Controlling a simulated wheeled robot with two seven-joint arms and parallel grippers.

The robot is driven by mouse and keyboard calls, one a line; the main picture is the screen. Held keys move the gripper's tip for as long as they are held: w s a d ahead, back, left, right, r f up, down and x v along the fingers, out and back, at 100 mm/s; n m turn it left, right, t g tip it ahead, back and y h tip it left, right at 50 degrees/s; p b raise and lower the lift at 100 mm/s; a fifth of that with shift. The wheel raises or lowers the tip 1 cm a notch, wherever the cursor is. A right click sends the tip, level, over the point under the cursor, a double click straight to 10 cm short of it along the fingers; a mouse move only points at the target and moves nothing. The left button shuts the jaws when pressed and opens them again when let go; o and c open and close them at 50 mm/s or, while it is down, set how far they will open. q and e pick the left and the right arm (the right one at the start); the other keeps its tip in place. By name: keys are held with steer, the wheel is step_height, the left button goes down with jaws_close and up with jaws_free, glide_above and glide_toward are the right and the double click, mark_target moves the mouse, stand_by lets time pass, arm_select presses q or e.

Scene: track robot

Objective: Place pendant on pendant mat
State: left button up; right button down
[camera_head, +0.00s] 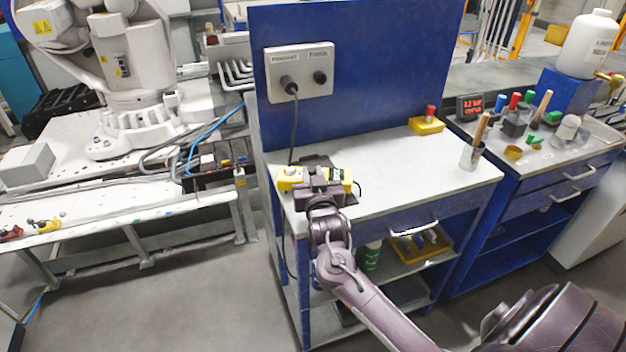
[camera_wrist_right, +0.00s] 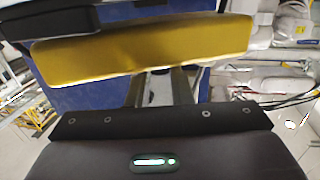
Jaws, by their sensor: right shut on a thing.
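The pendant is a yellow and dark hand-held unit (camera_head: 290,179) at the left end of the white-topped blue workbench. My right gripper (camera_head: 320,180) is shut on it and covers its middle, so yellow shows on both sides. In the right wrist view the pendant's yellow side (camera_wrist_right: 145,48) spans the picture just beyond the gripper (camera_wrist_right: 160,88). A dark flat patch, seemingly the pendant mat (camera_head: 316,161), shows behind the gripper and pendant. Most of it is hidden, and I cannot tell whether the pendant touches it. My left gripper is not in view.
A socket panel (camera_head: 300,72) on the blue back board has a black cable (camera_head: 293,125) hanging to the bench. A yellow block with a red button (camera_head: 427,125) and a cup with a brush (camera_head: 472,156) stand farther right. The bench middle (camera_head: 400,170) is clear.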

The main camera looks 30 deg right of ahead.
steer(key=shift+f, duration=0.7)
steer(key=shift+f, duration=0.1)
steer(key=c, duration=1.3)
jaws_free()
steer(key=b+v, duration=0.1)
steer(key=v, duration=1.1)
